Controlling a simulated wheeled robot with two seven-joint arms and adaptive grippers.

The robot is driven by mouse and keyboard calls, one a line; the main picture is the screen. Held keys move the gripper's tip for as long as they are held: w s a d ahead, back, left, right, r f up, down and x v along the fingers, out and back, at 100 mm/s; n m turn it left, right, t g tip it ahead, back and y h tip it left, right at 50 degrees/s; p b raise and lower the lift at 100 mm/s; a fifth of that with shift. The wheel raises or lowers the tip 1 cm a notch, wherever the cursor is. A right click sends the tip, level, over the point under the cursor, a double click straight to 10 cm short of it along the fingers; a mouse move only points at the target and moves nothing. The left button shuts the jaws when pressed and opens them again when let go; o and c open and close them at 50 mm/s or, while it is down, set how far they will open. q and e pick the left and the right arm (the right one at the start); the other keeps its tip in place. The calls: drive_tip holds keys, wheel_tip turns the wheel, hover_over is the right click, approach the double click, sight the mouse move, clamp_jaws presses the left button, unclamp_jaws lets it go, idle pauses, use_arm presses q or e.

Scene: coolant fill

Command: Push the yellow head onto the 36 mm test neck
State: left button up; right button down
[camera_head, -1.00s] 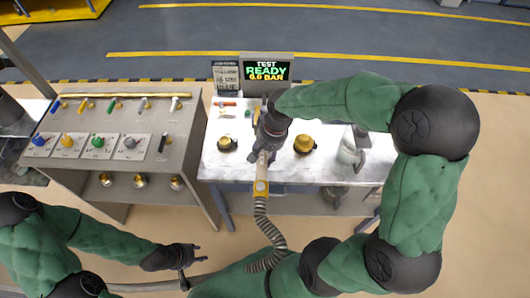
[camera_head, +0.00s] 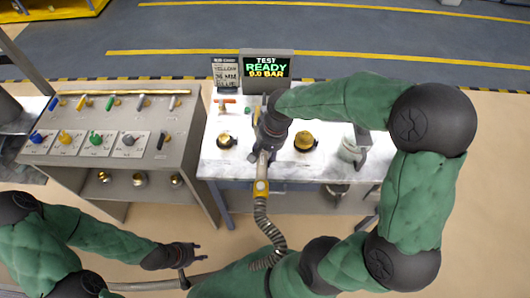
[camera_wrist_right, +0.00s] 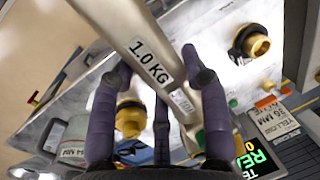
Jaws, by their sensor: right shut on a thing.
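My right gripper (camera_head: 268,140) is over the bench and shut on the grey tool (camera_wrist_right: 150,60), which is marked 1.0 KG. The tool's yellow part (camera_head: 261,187) points toward the bench's front edge and joins a ribbed hose (camera_head: 268,235). The working end of this head is hidden behind the hand. Two gold necks stand on the bench, one left (camera_head: 227,141) and one right (camera_head: 304,141) of the hand. They also show in the right wrist view (camera_wrist_right: 130,117), (camera_wrist_right: 256,45). I cannot tell which is 36 mm. My left gripper (camera_head: 196,252) is open and empty, low in front of the bench.
A screen (camera_head: 267,67) reads TEST READY, beside a card (camera_head: 226,74) naming yellow and 36 MM. A grey jug (camera_head: 351,150) stands at the bench's right. A rack (camera_head: 110,130) with coloured handles stands left. Small parts (camera_head: 228,104) lie at the back.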

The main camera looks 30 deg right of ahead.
drive_tip(key=shift+f, duration=0.4)
drive_tip(key=c, duration=0.5)
unclamp_jaws()
drive_tip(key=shift+c, duration=0.2)
drive_tip(key=shift+s+f, duration=0.1)
drive_tip(key=shift+d+r, duration=0.1)
drive_tip(key=shift+r, duration=0.45)
wheel_tip(320, 180, up, 11)
drive_tip(key=s+d, duration=0.1)
drive_tip(key=shift+d, duration=0.4)
drive_tip(key=shift+a+f, duration=0.1)
drive_tip(key=shift+f, duration=0.05)
